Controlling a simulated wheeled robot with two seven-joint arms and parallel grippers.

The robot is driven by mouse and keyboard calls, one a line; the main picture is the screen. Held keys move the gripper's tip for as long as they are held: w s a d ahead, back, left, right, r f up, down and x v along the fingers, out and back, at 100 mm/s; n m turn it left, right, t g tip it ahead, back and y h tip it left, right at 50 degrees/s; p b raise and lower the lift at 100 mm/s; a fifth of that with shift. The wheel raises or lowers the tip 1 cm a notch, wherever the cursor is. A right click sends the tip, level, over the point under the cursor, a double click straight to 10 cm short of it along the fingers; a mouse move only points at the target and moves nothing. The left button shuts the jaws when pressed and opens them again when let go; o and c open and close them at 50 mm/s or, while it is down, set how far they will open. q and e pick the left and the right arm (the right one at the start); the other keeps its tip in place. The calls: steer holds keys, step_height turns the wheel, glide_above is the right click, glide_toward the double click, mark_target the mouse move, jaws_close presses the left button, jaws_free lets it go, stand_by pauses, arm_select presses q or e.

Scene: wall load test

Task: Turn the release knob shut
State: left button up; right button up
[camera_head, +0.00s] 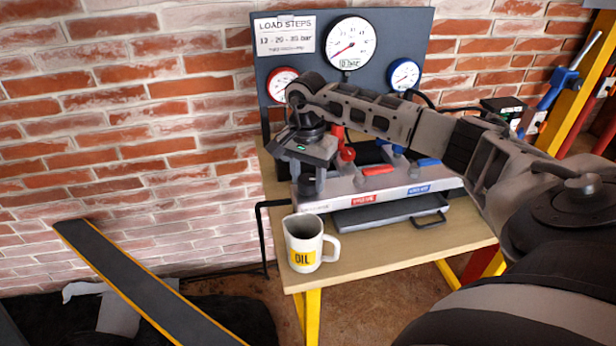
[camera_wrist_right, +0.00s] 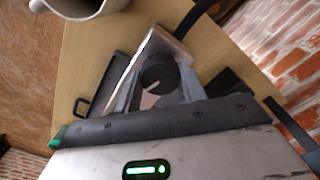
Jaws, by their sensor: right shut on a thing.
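The release knob (camera_wrist_right: 157,74) is a dark round knob with a pale mark on its top, at one end of the grey pump body. In the head view it is mostly hidden under my right gripper (camera_head: 312,178), which points down at the left end of the pump (camera_head: 340,192). In the right wrist view my right gripper (camera_wrist_right: 158,84) has one finger on each side of the knob and is shut on it. The knob's exact turn is hard to read. My left gripper is not in view.
A white OIL mug (camera_head: 303,243) stands close in front on the wooden table (camera_head: 388,256). A dark tray with a handle (camera_head: 390,214) lies before the pump. The gauge panel (camera_head: 385,32) rises behind. Red and blue levers (camera_head: 378,170) are to the right.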

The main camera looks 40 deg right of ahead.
mark_target(308, 179)
steer(key=m, duration=1.1)
steer(key=shift+r, duration=0.1)
steer(key=shift+w+m, duration=0.1)
steer(key=shift+m, duration=1.8)
steer(key=o, duration=1)
step_height(308, 179, up, 16)
steer(key=shift+d+f, duration=0.1)
steer(key=shift+d, duration=0.05)
